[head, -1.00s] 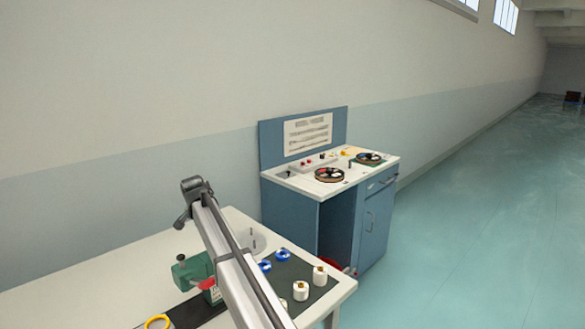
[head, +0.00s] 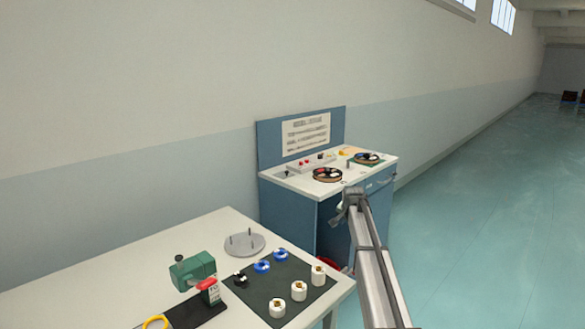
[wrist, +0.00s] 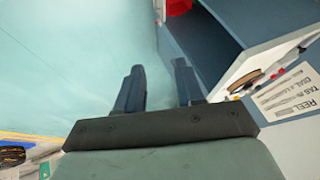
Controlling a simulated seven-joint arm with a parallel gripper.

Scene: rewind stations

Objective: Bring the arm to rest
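My gripper (head: 347,203) is in the head view, in front of the blue rewind station (head: 287,210) and to the right of the white table (head: 110,270). In the wrist view my gripper (wrist: 159,70) has its two dark fingers apart with nothing between them. Floor and part of the blue cabinet (wrist: 215,55) show beyond the fingers. The arm reaches up from the lower right of the head view and hides part of the cabinet front.
The table holds a green device (head: 190,270), a grey disc with pegs (head: 244,244), blue rings (head: 281,254) and white spools (head: 299,290) on a dark mat. A red bin (wrist: 178,6) is by the cabinet. The floor (head: 470,230) at right is clear.

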